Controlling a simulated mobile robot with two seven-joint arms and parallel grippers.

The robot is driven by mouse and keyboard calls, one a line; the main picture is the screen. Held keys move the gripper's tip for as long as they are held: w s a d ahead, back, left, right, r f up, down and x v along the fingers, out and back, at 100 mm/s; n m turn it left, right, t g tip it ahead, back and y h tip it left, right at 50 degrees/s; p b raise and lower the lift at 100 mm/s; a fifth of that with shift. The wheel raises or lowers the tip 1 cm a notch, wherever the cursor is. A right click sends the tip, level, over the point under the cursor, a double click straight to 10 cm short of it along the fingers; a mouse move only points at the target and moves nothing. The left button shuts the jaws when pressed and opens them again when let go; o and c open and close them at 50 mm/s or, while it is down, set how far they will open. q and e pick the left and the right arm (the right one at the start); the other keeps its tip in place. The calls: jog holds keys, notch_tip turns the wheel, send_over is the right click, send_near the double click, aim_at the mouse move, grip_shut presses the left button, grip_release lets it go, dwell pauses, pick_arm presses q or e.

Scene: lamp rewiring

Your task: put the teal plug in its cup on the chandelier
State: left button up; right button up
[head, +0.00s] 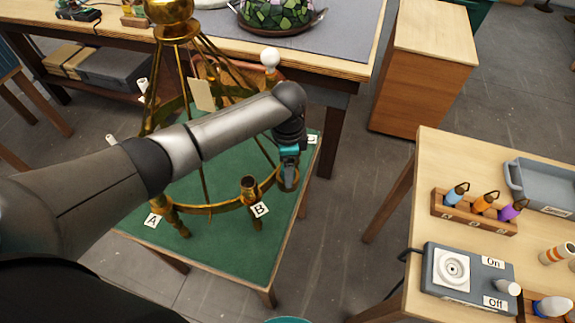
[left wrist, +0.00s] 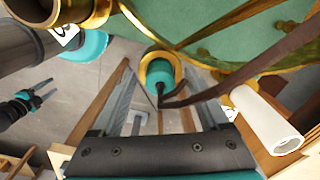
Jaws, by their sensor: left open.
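The brass chandelier (head: 222,209) stands on the green-topped table (head: 222,248). In the left wrist view the teal plug (left wrist: 166,74) sits inside a gold cup (left wrist: 146,66), its rim around it. A dark cord (left wrist: 215,83) runs off from the plug to the right. My left gripper (left wrist: 166,112) is open, its fingers either side of the plug's line with a gap between. In the head view it (head: 289,178) is over the ring near label C, and hides the plug and cup. My right gripper (left wrist: 46,92) shows small in the wrist view, fingers apart and empty.
Label A (head: 152,219) and label B (head: 260,209) mark other arms; B's cup (head: 249,185) looks empty. A white tube (left wrist: 268,122) is close right of my left gripper. The right-hand bench holds a plug rack (head: 470,214), switch box (head: 466,277) and grey tray (head: 540,187).

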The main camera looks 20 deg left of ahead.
pick_arm(q)
jog(key=shift+r, duration=0.1)
notch_tip(320, 180, up, 15)
jog(key=p, duration=0.2)
dwell(0.3)
jog(key=shift+s, duration=0.1)
